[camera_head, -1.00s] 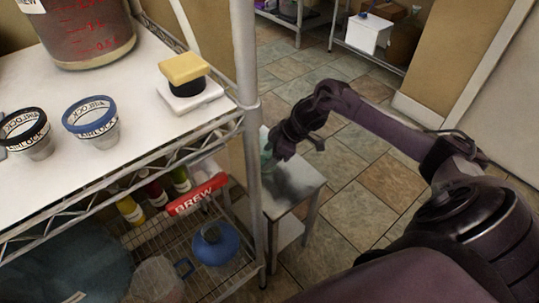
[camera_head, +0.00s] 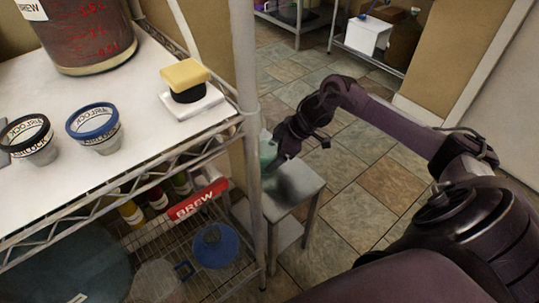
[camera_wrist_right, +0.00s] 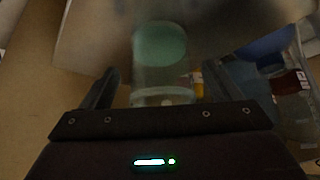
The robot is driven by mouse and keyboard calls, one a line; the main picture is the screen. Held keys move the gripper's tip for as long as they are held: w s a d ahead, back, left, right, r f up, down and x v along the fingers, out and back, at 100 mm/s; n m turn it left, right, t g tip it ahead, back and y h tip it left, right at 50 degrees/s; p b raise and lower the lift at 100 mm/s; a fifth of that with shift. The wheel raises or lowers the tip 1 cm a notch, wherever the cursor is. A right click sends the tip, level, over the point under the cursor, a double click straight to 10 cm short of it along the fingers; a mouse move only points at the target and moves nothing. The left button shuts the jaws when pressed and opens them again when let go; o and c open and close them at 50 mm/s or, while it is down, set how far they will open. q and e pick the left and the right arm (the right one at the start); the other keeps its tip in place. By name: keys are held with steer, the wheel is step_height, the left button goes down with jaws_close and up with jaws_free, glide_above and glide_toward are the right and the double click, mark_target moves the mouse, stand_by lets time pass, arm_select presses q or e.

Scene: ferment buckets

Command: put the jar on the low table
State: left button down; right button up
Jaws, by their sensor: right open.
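The low table (camera_head: 297,185) is a small grey metal table beside the shelf post. The jar (camera_head: 267,150) is a pale green, see-through vessel at the table's far left part, partly hidden by the post and my gripper. In the right wrist view the jar (camera_wrist_right: 161,45) is upright between the fingers, with the grey table top (camera_wrist_right: 95,35) behind it. It appears to stand on the table, though its base contact is not clear. My right gripper (camera_head: 273,163) is open around the jar. My left gripper is not in view.
A wire shelf (camera_head: 185,150) stands close at left, with a large bucket (camera_head: 85,35), two airlock cups (camera_head: 95,125) and a yellow-topped block (camera_head: 186,78) on top. A blue flask (camera_head: 215,247) sits below. Tiled floor (camera_head: 370,190) is open at right.

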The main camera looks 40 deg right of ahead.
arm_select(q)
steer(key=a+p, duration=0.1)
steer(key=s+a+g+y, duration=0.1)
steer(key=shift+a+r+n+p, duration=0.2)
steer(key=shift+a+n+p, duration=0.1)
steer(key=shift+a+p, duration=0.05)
arm_select(e)
steer(key=v, duration=0.9)
steer(key=shift+r, duration=0.15)
steer(key=shift+s, duration=0.1)
